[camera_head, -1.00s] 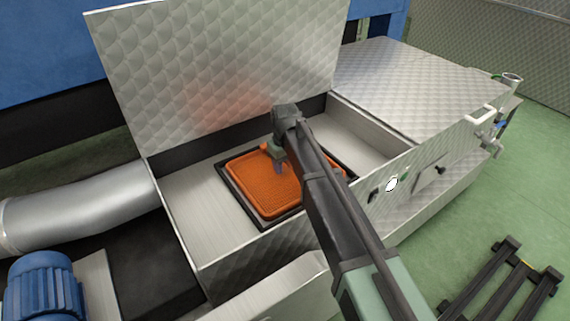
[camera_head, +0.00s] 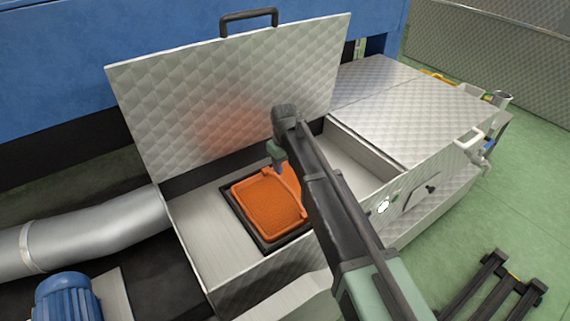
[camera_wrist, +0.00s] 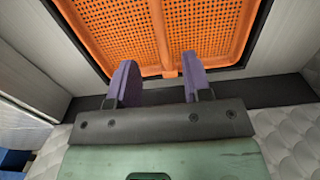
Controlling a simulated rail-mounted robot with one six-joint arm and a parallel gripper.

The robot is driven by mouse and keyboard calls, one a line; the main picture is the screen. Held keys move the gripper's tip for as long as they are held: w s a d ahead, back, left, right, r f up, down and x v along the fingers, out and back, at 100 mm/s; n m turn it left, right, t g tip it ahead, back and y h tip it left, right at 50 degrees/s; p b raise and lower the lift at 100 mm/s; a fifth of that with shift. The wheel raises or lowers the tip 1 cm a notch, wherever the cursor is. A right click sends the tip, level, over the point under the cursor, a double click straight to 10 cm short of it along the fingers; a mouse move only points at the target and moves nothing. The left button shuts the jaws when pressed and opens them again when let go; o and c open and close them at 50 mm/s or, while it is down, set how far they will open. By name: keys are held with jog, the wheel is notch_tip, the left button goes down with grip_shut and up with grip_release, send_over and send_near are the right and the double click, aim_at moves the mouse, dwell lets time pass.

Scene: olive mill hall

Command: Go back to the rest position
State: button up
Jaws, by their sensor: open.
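My gripper (camera_wrist: 157,85) shows in the wrist view with its two purple fingers apart and nothing between them. Below the fingers is an orange perforated tray (camera_wrist: 205,50), with its rim and a small tab close to the fingertips in the picture. In the head view the orange tray (camera_head: 268,203) lies in a dark frame (camera_head: 240,225) inside the open metal box. My arm crosses over the tray's right side and hides part of it.
The raised quilted metal lid (camera_head: 225,95) with a dark handle (camera_head: 249,20) stands behind the box. A closed quilted cover (camera_head: 420,115) lies to the right. A silver duct (camera_head: 90,235) and a blue motor (camera_head: 68,298) are at left.

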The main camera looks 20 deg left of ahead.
jog(key=shift+f, duration=0.1)
dwell(0.4)
jog(key=shift+s+d+m, duration=0.1)
jog(key=shift+m, duration=0.2)
jog(key=s+d+m, duration=0.3)
jog(key=s+d, duration=0.3)
jog(key=d, duration=0.7)
jog(key=s+d+m, duration=0.4)
jog(key=s+d, duration=0.2)
jog(key=d, duration=0.7)
jog(key=s+d+m, duration=0.3)
jog(key=s+d, duration=0.3)
jog(key=d, duration=0.8)
notch_tip(320, 180, up, 28)
jog(key=a+p, duration=0.1)
jog(key=p, duration=2.7)
jog(key=shift+w, duration=0.15)
